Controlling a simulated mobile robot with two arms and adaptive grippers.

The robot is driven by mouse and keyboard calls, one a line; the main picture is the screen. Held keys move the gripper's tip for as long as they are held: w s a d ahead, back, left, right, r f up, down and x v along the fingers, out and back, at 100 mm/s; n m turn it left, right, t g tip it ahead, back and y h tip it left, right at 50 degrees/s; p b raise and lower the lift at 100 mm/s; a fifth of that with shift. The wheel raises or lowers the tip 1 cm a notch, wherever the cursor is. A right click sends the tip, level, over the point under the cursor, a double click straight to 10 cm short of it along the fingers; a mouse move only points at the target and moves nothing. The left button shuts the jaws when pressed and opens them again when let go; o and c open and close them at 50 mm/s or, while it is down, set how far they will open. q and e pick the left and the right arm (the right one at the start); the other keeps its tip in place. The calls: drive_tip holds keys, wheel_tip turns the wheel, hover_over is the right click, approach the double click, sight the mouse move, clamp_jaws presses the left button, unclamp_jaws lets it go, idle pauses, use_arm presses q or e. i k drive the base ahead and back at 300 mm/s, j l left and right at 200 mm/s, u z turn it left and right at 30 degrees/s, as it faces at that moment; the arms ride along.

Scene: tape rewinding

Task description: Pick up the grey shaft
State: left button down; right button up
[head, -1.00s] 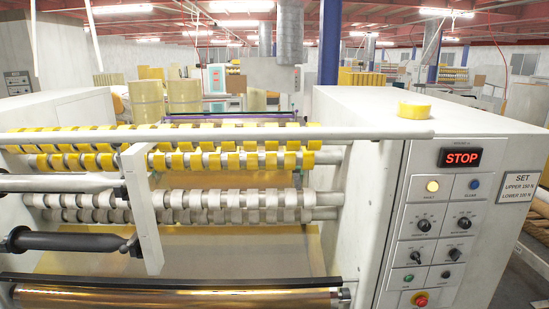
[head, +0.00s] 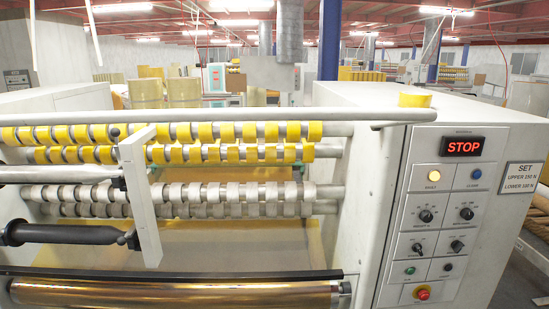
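The winding machine has several shafts across it. A smooth grey shaft (head: 58,174) sticks out on the left beside a white bracket plate (head: 139,195). Lower, two grey shafts (head: 325,191) run across the machine and carry several pale grey rings (head: 228,194). Higher up, two shafts carry several yellow tape rolls (head: 293,130). I cannot tell which of the grey ones the task means. Each sits in the machine, and the bracket plate hides part of them. Neither of my grippers is in view.
A plain pale bar (head: 345,115) crosses in front at the top. A control panel (head: 440,220) with a red STOP display (head: 463,146) is on the right. A yellow roll (head: 415,100) sits on top.

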sight(42, 174)
drive_tip(key=i+j+u, duration=0.15)
drive_tip(key=u, duration=0.2)
drive_tip(key=i+j+u, duration=0.1)
drive_tip(key=u, duration=0.25)
drive_tip(key=i+u, duration=0.2)
drive_tip(key=u, duration=0.15)
